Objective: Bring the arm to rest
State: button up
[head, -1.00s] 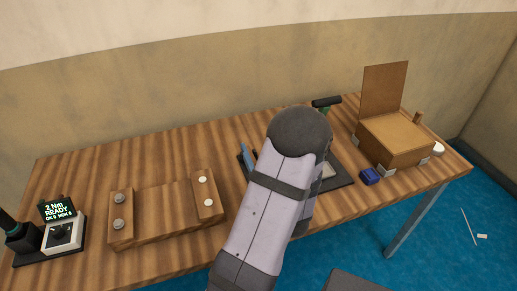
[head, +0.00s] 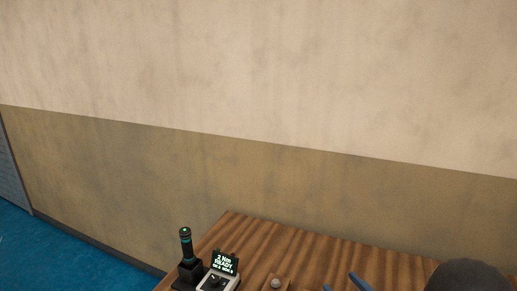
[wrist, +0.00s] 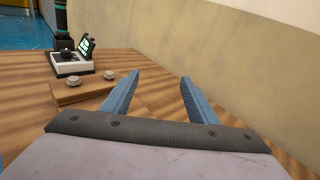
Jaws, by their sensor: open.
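My gripper (wrist: 159,78) is open, with two blue fingers spread apart and nothing between them. In the wrist view it points across the wooden table, and bare wood shows between the fingers. In the head view only its blue fingers (head: 341,281) show at the bottom edge. A dark rounded part of my arm (head: 467,276) shows at the bottom right of the head view. The rest of my arm is out of the head view.
A small unit with a lit screen (head: 224,262) reading "2 Nm READY" stands on the wooden table (head: 300,247), beside an upright dark tool (head: 186,247). A wooden block (wrist: 85,93) with round grey knobs lies nearer the gripper. A wall (head: 260,170) runs behind the table.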

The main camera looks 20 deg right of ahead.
jog(key=w+a+n+g+y+p, duration=0.15)
jog(key=a+n+g+y, duration=0.55)
jog(key=a, duration=1.2)
jog(key=s+a+f+n+g+y+p, duration=0.1)
jog(key=s+a+f+n+g+y, duration=0.2)
jog(key=s+a+n+g, duration=0.65)
jog(key=n+h+p, duration=0.1)
jog(key=n+h, duration=0.2)
jog(key=n, duration=0.3)
jog(key=s+d+n+h, duration=0.1)
jog(key=n+h, duration=0.2)
jog(key=n, duration=0.3)
jog(key=d+n+h+p, duration=0.1)
jog(key=n+h, duration=0.2)
jog(key=n, duration=0.3)
jog(key=shift+s+p, duration=0.25)
jog(key=shift+p, duration=0.05)
